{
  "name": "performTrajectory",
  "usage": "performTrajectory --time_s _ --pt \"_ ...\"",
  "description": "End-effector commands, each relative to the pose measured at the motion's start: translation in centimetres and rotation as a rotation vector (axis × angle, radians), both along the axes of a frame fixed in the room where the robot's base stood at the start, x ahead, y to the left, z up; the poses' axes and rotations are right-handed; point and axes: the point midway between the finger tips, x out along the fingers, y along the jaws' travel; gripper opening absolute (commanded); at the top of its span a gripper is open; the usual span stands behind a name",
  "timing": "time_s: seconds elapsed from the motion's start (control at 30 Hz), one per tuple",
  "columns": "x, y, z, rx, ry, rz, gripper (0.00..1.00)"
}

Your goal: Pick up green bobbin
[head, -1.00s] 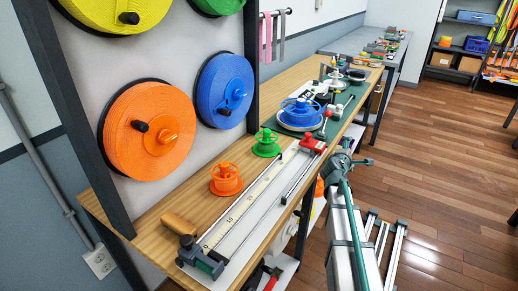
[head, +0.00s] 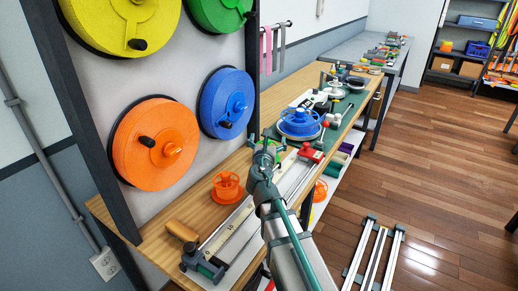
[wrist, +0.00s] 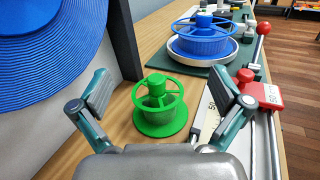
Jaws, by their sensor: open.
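The green bobbin (wrist: 158,108) stands upright on the wooden bench, straight ahead of my gripper in the wrist view. My gripper (wrist: 160,95) is open, with one finger to each side of the bobbin in the picture. Nothing is between the fingers that I can see as held. In the head view my gripper (head: 266,143) is over the bench in front of the spot where the bobbin stands, and my arm hides most of the bobbin there.
The orange bobbin (head: 227,187) stands on the bench to the left. A blue bobbin (wrist: 203,40) sits on a round plate beyond. A measuring rail with a red clamp (wrist: 260,92) lies close on the right. The large blue strap reel (wrist: 45,45) hangs on the wall panel at left.

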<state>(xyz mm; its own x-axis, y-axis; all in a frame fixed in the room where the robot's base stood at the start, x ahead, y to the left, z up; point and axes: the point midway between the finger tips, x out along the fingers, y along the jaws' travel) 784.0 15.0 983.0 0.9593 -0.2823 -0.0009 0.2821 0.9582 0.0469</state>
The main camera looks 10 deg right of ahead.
Motion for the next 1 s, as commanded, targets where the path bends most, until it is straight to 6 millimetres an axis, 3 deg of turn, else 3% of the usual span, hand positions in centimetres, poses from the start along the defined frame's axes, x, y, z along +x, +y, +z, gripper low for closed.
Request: performTrajectory --time_s 0.17,0.57,1.0 --pt "-0.5 1.0 -1.2 -0.050 0.014 0.013 1.00" --pt "-0.4 0.9 -8.1 -0.048 0.015 0.012 1.00" --pt "2.5 0.2 -7.8 -0.046 0.012 0.011 1.00"
